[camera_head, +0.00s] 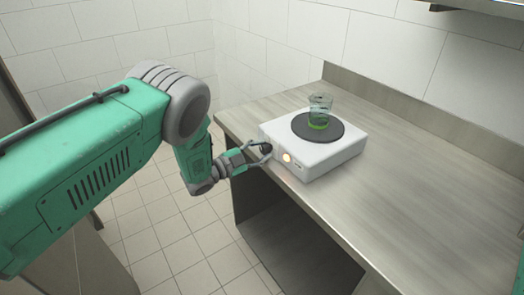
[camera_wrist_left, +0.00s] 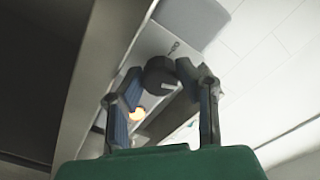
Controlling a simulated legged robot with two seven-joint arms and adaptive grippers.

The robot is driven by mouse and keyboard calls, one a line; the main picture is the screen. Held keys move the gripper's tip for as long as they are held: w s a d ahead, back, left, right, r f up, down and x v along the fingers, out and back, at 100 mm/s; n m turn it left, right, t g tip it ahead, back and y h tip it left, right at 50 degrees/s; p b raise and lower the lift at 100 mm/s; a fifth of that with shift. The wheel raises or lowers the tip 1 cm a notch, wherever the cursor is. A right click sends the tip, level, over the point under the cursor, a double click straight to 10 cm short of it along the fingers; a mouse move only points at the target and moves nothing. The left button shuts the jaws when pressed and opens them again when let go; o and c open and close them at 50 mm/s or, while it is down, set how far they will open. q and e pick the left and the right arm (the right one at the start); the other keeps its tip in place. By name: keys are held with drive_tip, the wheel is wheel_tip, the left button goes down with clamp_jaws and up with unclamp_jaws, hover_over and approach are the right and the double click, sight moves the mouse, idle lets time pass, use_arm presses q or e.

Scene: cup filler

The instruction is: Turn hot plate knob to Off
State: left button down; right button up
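The white hot plate (camera_head: 325,158) stands on the counter, with a dark round heating disc (camera_head: 335,130) on top. A glass beaker (camera_head: 319,112) with green liquid stands upright on the disc. The black knob (camera_wrist_left: 159,74) is on the hot plate's front, beside a glowing orange light (camera_head: 287,157); the light also shows in the wrist view (camera_wrist_left: 138,114). My left gripper (camera_head: 267,153) is at this front face, its two fingers spread on either side of the knob. Whether the fingertips touch the knob, I cannot tell. My right gripper is not in view.
The steel counter (camera_head: 420,195) is clear to the right of the hot plate. A raised backsplash (camera_head: 400,108) and a tiled wall stand behind it. Below the counter is an open dark space (camera_head: 285,230). A shelf edge (camera_head: 470,8) shows at top right.

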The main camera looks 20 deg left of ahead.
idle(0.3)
use_arm(q)
drive_tip(key=n+b, duration=0.1)
drive_tip(key=n, duration=0.5)
drive_tip(key=shift+f+n+b, duration=0.15)
drive_tip(key=shift+n+b, duration=0.2)
drive_tip(key=shift+n, duration=0.05)
drive_tip(key=n+b, duration=0.1)
drive_tip(key=n, duration=0.3)
drive_tip(key=shift+n+b, duration=0.45)
drive_tip(key=shift+n, duration=1.05)
drive_tip(key=c, duration=1.5)
unclamp_jaws()
drive_tip(key=shift+o, duration=0.2)
